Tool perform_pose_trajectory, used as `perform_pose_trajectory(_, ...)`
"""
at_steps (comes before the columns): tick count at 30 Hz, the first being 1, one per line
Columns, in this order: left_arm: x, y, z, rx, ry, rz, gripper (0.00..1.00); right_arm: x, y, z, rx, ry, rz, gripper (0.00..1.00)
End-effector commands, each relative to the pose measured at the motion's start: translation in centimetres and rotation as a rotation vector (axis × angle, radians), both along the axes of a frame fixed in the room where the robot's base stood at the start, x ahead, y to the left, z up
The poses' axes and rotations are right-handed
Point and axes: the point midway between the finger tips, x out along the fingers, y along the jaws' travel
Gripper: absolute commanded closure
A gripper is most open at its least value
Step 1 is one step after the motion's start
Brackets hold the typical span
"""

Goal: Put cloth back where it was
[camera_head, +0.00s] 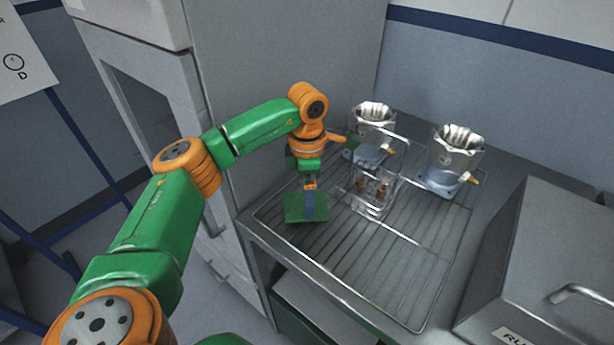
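A green cloth (294,211) is at the left front part of the wire rack (392,262) on the metal bench. My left gripper (309,217) comes down from above onto the cloth, and its fingers overlap the cloth in the picture. The fingers are seen nearly edge-on, so I cannot tell whether they are shut on the cloth or only near it. I also cannot tell whether the cloth touches the rack. My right gripper is not in view.
Two machined metal housings (455,150) (373,122) stand at the back of the rack. A clear-framed holder with copper-coloured parts (371,187) stands right of my gripper. A metal box (545,270) is at the right. The rack's front middle is free.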

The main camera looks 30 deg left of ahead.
Motion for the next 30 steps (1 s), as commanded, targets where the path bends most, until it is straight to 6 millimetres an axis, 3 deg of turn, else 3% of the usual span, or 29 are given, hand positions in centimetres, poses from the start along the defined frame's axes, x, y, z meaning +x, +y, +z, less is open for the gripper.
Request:
perform_pose_trajectory(6,0.1,-0.1,5.7,-0.002,-0.007,0.0,0.0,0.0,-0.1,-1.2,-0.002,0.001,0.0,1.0)
perform_pose_trajectory(12,0.0,0.0,10.1,0.001,-0.002,0.001,0.0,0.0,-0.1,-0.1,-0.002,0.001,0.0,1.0)
perform_pose_trajectory(27,0.0,0.0,10.4,-0.001,-0.001,0.0,0.0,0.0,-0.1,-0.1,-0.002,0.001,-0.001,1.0)
perform_pose_trajectory(30,0.0,0.0,11.6,-0.001,-0.001,0.0,0.0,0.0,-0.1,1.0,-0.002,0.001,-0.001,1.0)
